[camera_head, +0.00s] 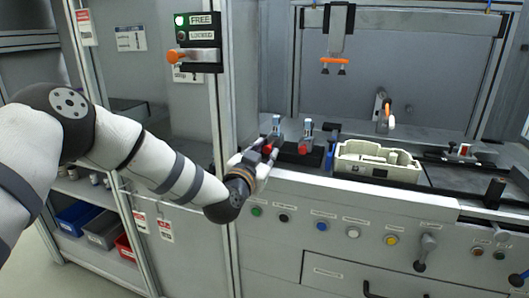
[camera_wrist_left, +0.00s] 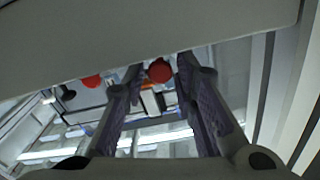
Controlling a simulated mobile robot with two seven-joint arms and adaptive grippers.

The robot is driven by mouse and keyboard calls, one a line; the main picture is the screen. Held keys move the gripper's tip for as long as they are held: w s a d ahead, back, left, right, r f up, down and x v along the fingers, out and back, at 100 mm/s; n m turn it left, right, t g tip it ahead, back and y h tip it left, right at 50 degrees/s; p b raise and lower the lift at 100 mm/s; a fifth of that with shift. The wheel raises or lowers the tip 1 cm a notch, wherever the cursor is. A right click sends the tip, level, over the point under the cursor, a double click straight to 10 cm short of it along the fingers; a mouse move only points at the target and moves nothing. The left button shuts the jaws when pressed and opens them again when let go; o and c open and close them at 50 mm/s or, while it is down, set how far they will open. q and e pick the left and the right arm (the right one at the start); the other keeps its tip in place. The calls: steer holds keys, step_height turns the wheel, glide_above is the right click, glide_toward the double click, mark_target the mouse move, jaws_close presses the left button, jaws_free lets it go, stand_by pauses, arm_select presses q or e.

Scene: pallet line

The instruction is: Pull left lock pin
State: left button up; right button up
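Two red-knobbed lock pins stand on a dark block at the left end of the workbench. The left lock pin (camera_head: 268,149) is partly hidden by my left gripper (camera_head: 265,160); the other red knob (camera_head: 303,148) is just to its right. In the left wrist view, one red knob (camera_wrist_left: 160,71) lies between the fingertips of my left gripper (camera_wrist_left: 158,75), with small gaps at its sides. The second knob (camera_wrist_left: 91,82) is outside the fingers. The fingers are apart; whether they reach fully around the knob is unclear. My right gripper is out of view.
A pale tray-like part (camera_head: 375,165) sits right of the pins. The bench front carries coloured buttons (camera_head: 321,226) and a lever. A cabinet post (camera_head: 219,120) with an orange-handled lock panel (camera_head: 190,55) stands close left of my gripper.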

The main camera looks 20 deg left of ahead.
arm_select(q)
steer(key=shift+o, duration=0.3)
steer(key=s, duration=1.2)
steer(key=shift+a, duration=0.2)
steer(key=s+d+f+g+h+p, duration=0.1)
steer(key=s+d+f+g, duration=0.1)
steer(key=s+f+g, duration=0.55)
steer(key=s+d+f+g, duration=0.1)
steer(key=s+f+g, duration=0.1)
steer(key=s+f, duration=0.95)
steer(key=s+a+f+n+g, duration=0.1)
steer(key=s+f+g, duration=0.2)
steer(key=s, duration=0.7)
steer(key=s+a+f+n+g+y+p, duration=0.1)
steer(key=s+f+g, duration=0.3)
steer(key=s, duration=0.5)
steer(key=s+a+f+n+g, duration=0.1)
steer(key=s+a+f+g, duration=0.2)
steer(key=s, duration=0.7)
step_height(320, 180, down, 2)
steer(key=shift+s+f+n+g+y, duration=0.1)
steer(key=shift+s+n+g+y, duration=0.25)
steer(key=shift+g, duration=0.2)
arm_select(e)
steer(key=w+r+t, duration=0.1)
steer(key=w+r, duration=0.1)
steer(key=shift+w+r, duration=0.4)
